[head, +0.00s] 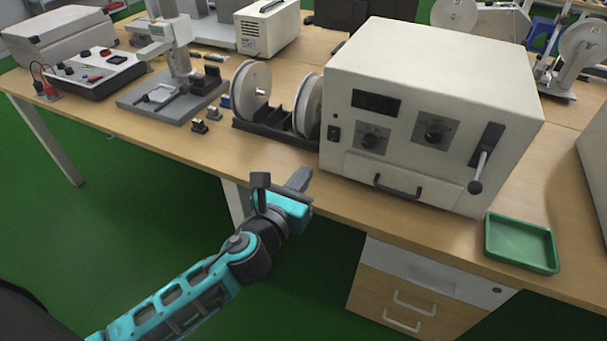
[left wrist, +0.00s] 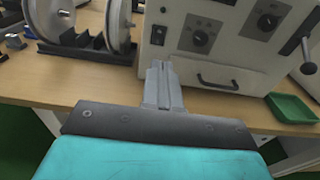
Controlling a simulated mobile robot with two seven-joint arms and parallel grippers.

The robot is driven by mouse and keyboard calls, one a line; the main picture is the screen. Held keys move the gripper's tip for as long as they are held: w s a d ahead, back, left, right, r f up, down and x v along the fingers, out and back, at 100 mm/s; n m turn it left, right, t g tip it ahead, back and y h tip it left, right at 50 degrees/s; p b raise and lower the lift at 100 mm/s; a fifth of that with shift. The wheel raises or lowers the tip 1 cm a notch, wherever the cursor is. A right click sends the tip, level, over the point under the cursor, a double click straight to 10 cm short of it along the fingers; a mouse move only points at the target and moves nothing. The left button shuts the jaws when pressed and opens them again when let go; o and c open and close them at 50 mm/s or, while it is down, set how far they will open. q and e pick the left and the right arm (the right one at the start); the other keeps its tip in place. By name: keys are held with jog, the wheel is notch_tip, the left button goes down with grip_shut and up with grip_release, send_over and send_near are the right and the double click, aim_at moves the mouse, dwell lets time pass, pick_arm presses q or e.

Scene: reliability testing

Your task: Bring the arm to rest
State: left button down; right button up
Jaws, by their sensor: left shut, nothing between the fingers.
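My left arm, teal and dark grey, reaches in from the lower left of the head view. Its gripper (head: 300,180) hangs in front of the table's front edge, near the lower left corner of a large white oven-like box. The left wrist view shows the gripper's grey fingers (left wrist: 162,85) together, with nothing between them. They point toward the table and the white box. My right gripper is not in view.
The white box (head: 420,90) with knobs, a lever and a drawer handle stands on the wooden table (head: 225,165). A reel holder (head: 270,130) is left of it, a green tray (head: 520,243) right. A drawer cabinet (head: 410,290) is below. Green floor at left is clear.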

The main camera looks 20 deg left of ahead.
pick_arm(q)
jog(key=s+f+n+g, duration=0.2)
jog(key=s+f+n, duration=0.3)
jog(key=n, duration=0.6)
jog(key=s+f+n+g+h, duration=0.1)
jog(key=s+f+n, duration=0.4)
jog(key=n, duration=0.6)
jog(key=s+f+n+g, duration=0.3)
jog(key=s+f+n, duration=0.2)
jog(key=n, duration=0.7)
jog(key=shift+d+f, duration=0.3)
jog(key=shift+f, duration=0.25)
